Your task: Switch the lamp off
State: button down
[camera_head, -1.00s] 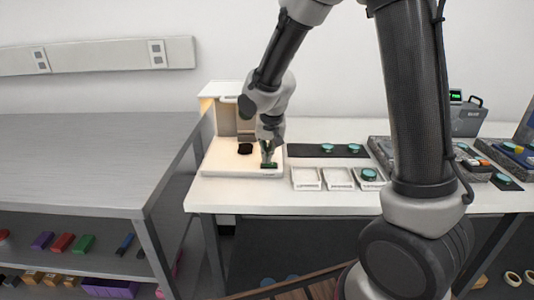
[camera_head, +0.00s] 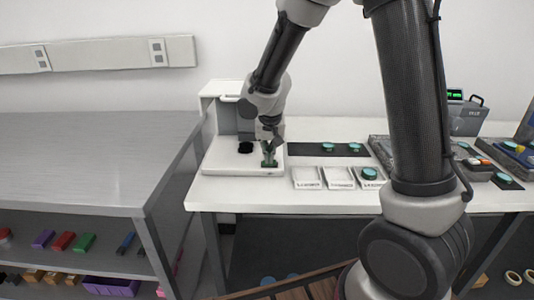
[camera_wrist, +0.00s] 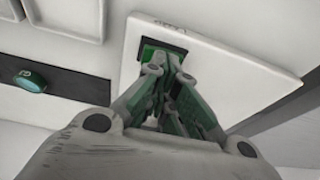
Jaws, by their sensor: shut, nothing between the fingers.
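The lamp unit is a white box-like stand with a flat white base (camera_head: 225,168) and an upright back with a top (camera_head: 222,88), on the white table. A black round piece (camera_head: 245,147) sits on the base. My gripper (camera_head: 269,163) is shut and points down at the front right of the base. In the wrist view my gripper's tips (camera_wrist: 158,62) are at a green switch in a dark frame (camera_wrist: 150,52), and partly cover it. They look to be touching or very close to it. No warm glow shows inside the lamp unit.
Three labelled white trays (camera_head: 307,178) stand right of the base; the right one holds a teal disc (camera_head: 370,173). A dark mat (camera_head: 327,153) with teal discs lies behind them. A grey shelf unit (camera_head: 100,150) stands at the left. A grey device (camera_head: 467,120) is at the back right.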

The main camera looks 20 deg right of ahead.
jog(key=shift+s+d, duration=0.15)
jog(key=shift+d, duration=0.2)
jog(key=shift+r, duration=0.4)
jog(key=w+v, duration=0.1)
jog(key=v, duration=1.2)
jog(key=shift+a+r, duration=0.15)
jog(key=shift+a, duration=0.1)
